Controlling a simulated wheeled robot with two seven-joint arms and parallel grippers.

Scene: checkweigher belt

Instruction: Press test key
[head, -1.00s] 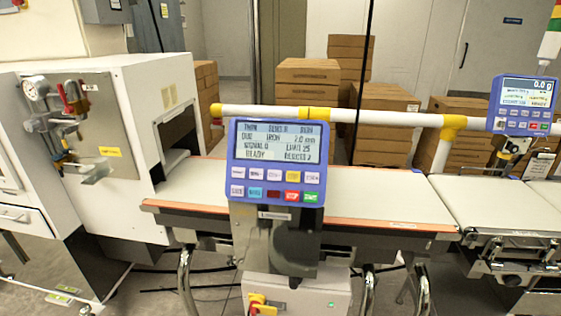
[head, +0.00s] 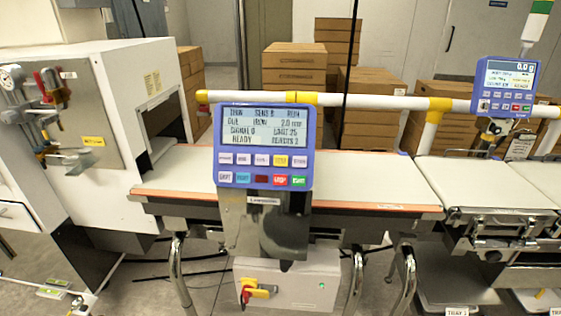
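A blue control panel (head: 264,146) stands upright in the middle of the head view, in front of a conveyor belt. Its lit screen (head: 264,129) shows several lines of text, among them "READY". Below the screen are two rows of keys: several white ones, a yellow key (head: 281,160), a cyan key (head: 243,177), a dark red key (head: 261,179), a red key (head: 280,180) and a green key (head: 299,181). The key labels are too small to read surely, so I cannot tell which is the test key. Neither gripper is in view.
The white belt (head: 370,183) runs behind the panel into a white machine housing (head: 115,110) at left. A second blue display (head: 507,86) stands at right. A yellow-and-red rotary switch (head: 258,290) sits on the box below. Cardboard boxes (head: 293,72) are stacked behind a white rail.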

